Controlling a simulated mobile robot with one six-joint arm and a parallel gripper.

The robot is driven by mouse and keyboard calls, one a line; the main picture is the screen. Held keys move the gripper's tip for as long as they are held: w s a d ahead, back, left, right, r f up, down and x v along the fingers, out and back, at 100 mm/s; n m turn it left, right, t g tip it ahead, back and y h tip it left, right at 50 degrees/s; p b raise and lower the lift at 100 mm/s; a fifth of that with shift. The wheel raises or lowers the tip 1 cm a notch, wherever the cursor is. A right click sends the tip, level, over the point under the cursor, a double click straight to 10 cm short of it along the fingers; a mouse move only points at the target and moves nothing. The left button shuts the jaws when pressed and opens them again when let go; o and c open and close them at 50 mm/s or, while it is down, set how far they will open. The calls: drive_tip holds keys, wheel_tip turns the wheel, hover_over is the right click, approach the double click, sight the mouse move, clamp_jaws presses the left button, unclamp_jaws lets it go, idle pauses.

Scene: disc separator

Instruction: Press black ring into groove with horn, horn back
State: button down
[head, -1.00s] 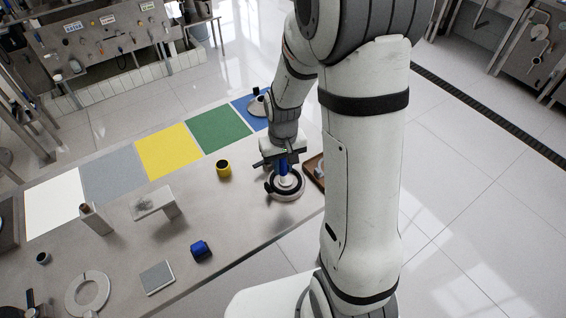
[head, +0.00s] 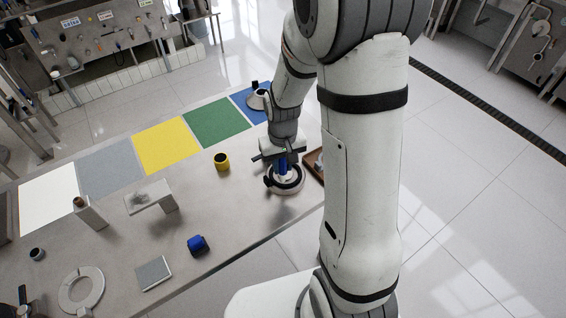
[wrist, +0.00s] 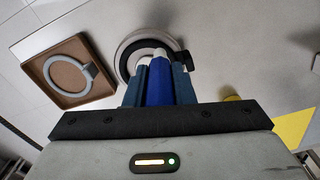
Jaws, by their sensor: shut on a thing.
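My gripper (head: 284,165) is shut on an upright blue horn (wrist: 159,84), which shows a pale end in the wrist view. The horn is over a round white disc part (head: 292,192) near the table's right end. A black ring (wrist: 127,62) lies on the disc, around its pale centre. A small black block (wrist: 184,57) stands out at the ring's edge. The horn's lower end and part of the ring are hidden by the gripper, so I cannot tell whether the horn touches the ring or how deep the ring sits.
A brown tray (wrist: 67,97) with a grey ring (wrist: 50,70) is beside the disc. A yellow cup (head: 221,162), a blue part (head: 197,244) and a grey stand (head: 153,194) are to the left. Coloured mats (head: 217,122) line the far edge.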

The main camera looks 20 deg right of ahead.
drive_tip(key=shift+f+b, duration=1.05)
drive_tip(key=shift+f, duration=0.1)
drive_tip(key=shift+r, duration=0.15)
wheel_tip(320, 180, up, 5)
drive_tip(key=p, duration=0.4)
drive_tip(key=shift+r, duration=0.1)
drive_tip(key=shift+w, duration=0.15)
